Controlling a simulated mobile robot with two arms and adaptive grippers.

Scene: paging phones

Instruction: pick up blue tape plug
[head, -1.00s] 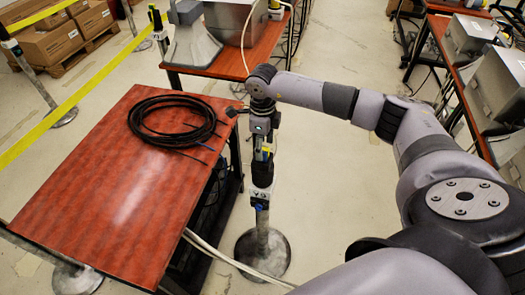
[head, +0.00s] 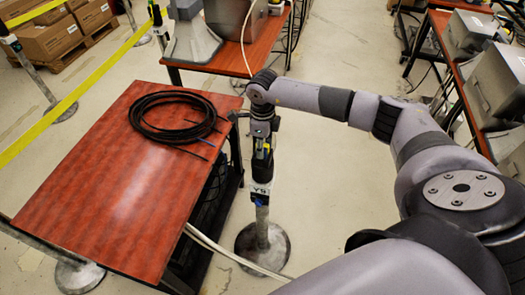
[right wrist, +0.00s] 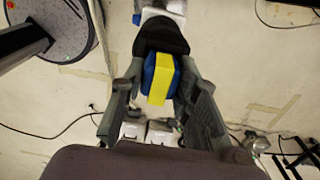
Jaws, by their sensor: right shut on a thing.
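The blue tape plug (right wrist: 161,78), a blue piece with a yellow strip over it, sits against the black head of a barrier post (head: 261,225). My right gripper (head: 263,150) points down over the top of this post, beside the right edge of the table. In the right wrist view its two fingers (right wrist: 161,75) stand left and right of the plug, closed onto it. The finger contact is partly hidden by the fingers. In the head view only a small yellow patch of the plug shows between the fingers. My left gripper is out of view.
A red-brown table (head: 110,190) on the left holds a coil of black cable (head: 140,126). Another table with grey equipment (head: 235,35) stands behind. A white cable (head: 215,247) runs low past the post. Yellow barrier tape (head: 75,88) crosses at left. Floor is open right of the post.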

